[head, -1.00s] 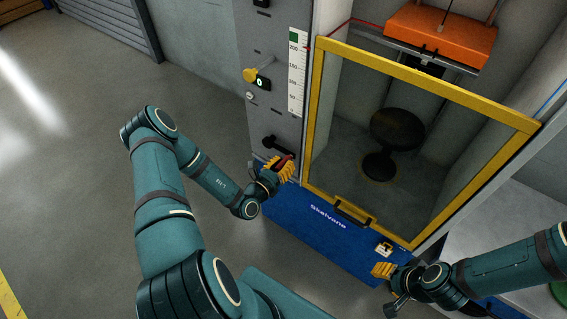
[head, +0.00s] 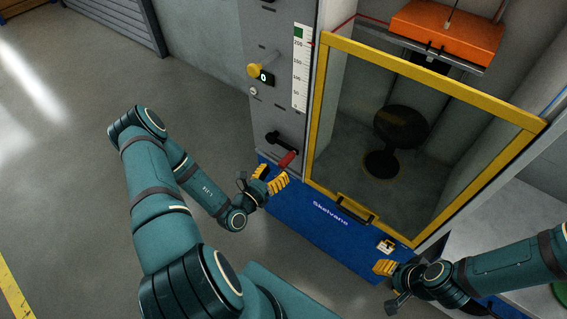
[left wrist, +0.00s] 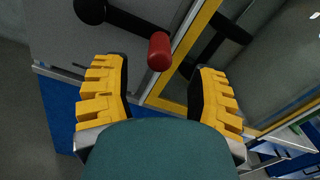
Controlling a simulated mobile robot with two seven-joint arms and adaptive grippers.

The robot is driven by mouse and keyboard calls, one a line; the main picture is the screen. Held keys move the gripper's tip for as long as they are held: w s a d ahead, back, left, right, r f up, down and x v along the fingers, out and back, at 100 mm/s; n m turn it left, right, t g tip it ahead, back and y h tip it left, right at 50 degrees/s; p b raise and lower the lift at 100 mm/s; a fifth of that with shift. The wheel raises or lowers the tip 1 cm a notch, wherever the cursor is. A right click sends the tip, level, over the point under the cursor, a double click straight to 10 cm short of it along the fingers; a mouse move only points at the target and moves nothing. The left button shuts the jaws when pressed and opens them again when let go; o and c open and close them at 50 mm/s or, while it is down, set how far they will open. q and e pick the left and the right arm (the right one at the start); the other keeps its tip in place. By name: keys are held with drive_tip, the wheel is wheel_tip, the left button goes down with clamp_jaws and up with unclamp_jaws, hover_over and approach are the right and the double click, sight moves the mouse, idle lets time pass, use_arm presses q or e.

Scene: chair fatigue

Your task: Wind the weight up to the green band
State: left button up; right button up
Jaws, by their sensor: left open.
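The orange weight (head: 447,35) hangs high behind the yellow-framed door in the head view. The white scale (head: 300,80) has the green band (head: 299,31) at its top; a small red pointer (head: 310,43) sits near the band's lower end. The crank (head: 280,143) on the grey column has a red handle (head: 287,159). My left gripper (head: 271,179) is open and empty just below the handle. In the left wrist view the red handle (left wrist: 159,52) is ahead of the spread fingers, apart from them. My right gripper (head: 385,267) is near the blue base; its opening is unclear.
The yellow door frame (head: 319,110) is close to the right of the crank. A yellow knob (head: 254,70) and a small display (head: 265,78) are above it. The blue base (head: 300,205) projects below. A dark stool (head: 402,125) stands behind the door. Floor at left is clear.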

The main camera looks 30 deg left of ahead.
use_arm(q)
drive_tip(key=s, duration=0.5)
drive_tip(key=shift+s+a, duration=0.2)
drive_tip(key=shift+s, duration=0.1)
